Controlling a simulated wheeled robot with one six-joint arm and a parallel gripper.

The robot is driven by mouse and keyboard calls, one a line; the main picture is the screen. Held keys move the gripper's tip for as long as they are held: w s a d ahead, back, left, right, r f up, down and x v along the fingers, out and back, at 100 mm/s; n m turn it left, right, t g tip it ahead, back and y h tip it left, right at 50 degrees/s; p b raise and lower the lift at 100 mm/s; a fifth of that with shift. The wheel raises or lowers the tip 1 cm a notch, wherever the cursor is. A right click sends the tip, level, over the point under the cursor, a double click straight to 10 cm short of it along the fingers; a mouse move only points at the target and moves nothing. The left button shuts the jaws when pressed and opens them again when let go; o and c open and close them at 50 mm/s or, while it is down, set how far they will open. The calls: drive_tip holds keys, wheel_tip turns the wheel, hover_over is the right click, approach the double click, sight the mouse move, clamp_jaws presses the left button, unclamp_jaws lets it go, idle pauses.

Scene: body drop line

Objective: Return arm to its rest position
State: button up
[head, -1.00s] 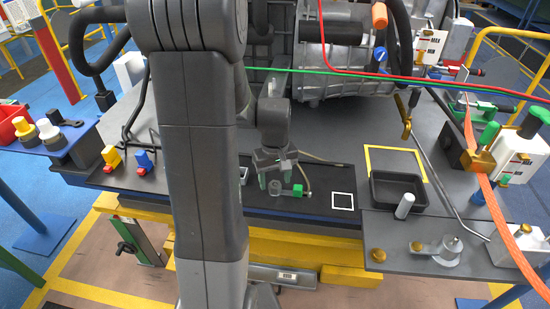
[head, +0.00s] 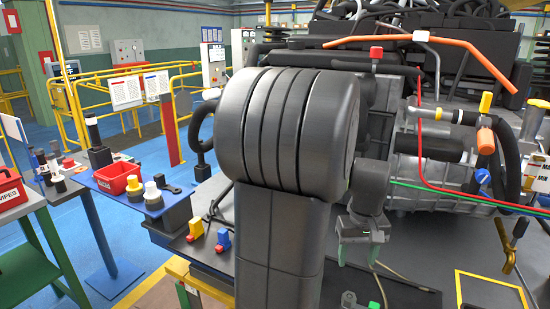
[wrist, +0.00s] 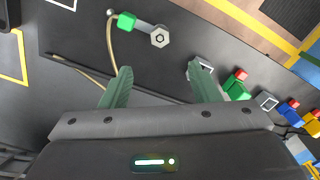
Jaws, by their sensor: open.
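My arm stands bent in the middle of the head view, with its large dark elbow covering part of the bench behind. My gripper (head: 360,256) hangs fingers-down from the wrist, above the dark mat at the bench's front. In the wrist view, the two green fingers of my gripper (wrist: 162,82) are spread apart with nothing between them. Ahead of the fingertips lies a green-ended tool (wrist: 143,28) with a hex nut end, apart from the gripper. A thin tan cable (wrist: 110,50) lies beside it.
A large grey gearbox housing (head: 440,180) with red and green lines stands behind the gripper. Yellow and blue connectors (head: 196,229) sit left of my arm. A red bin (head: 134,187) stands on the blue side shelf. A yellow-outlined area (head: 490,290) is at lower right.

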sight(350, 296)
wheel_tip(350, 296, down, 14)
drive_tip(key=shift+r+b, duration=0.15)
drive_tip(key=shift+b, duration=0.3)
drive_tip(key=shift+n, duration=1.4)
